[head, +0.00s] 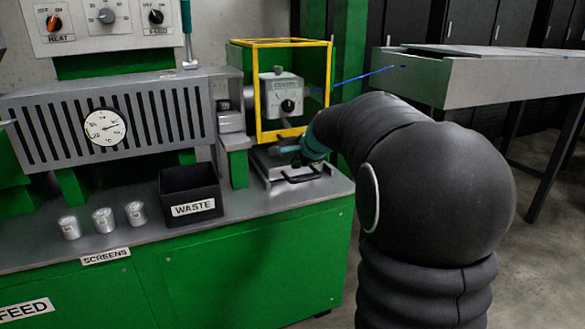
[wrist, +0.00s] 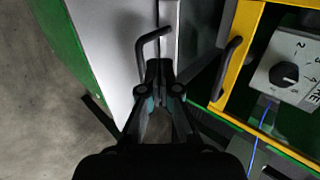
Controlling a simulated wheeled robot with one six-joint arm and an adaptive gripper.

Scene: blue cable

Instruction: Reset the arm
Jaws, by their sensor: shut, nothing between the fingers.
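My arm reaches from the right of the head view toward the machine, and my gripper (head: 284,151) is low in front of the yellow-framed guard (head: 258,98). In the wrist view my gripper (wrist: 158,72) has its fingers together with nothing between them. A bent dark handle (wrist: 140,58) on a pale metal surface lies just beyond the fingertips; I cannot tell whether they touch it. The guard's yellow frame (wrist: 240,45) is to the right of the fingers, with a dark handle (wrist: 229,65) on it. The blue cable (head: 362,77) runs from the guard to the metal trough.
The black WASTE bin (head: 190,192) and several metal cans (head: 103,219) stand on the bench left of my gripper. A grey dial box (head: 281,93) sits inside the guard. The long metal trough (head: 480,82) is behind my arm at right. Open floor lies at lower right.

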